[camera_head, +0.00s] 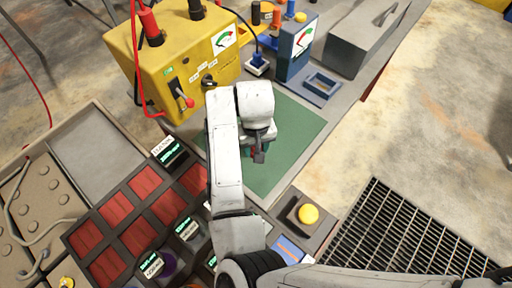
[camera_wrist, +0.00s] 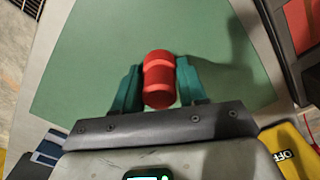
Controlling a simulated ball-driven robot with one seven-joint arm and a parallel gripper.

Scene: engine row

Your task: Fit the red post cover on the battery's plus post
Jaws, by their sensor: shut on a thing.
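My gripper (camera_wrist: 159,88) is shut on a red cylindrical piece, which looks like the red post cover (camera_wrist: 159,72). In the wrist view the cover sits between the two green fingers, with green mat beneath it. In the head view my gripper (camera_head: 259,154) hangs over the green mat (camera_head: 297,128), and the cover is mostly hidden by the arm. I cannot tell for sure which thing is the battery. A yellow box (camera_head: 125,52) at the back carries a red post (camera_head: 149,22) and a black post (camera_head: 195,9) on top.
A blue gauge unit (camera_head: 293,62) and a grey case (camera_head: 362,45) stand at the back right. A tray of red compartments (camera_head: 143,183) lies at the left front. The green mat is clear around my gripper.

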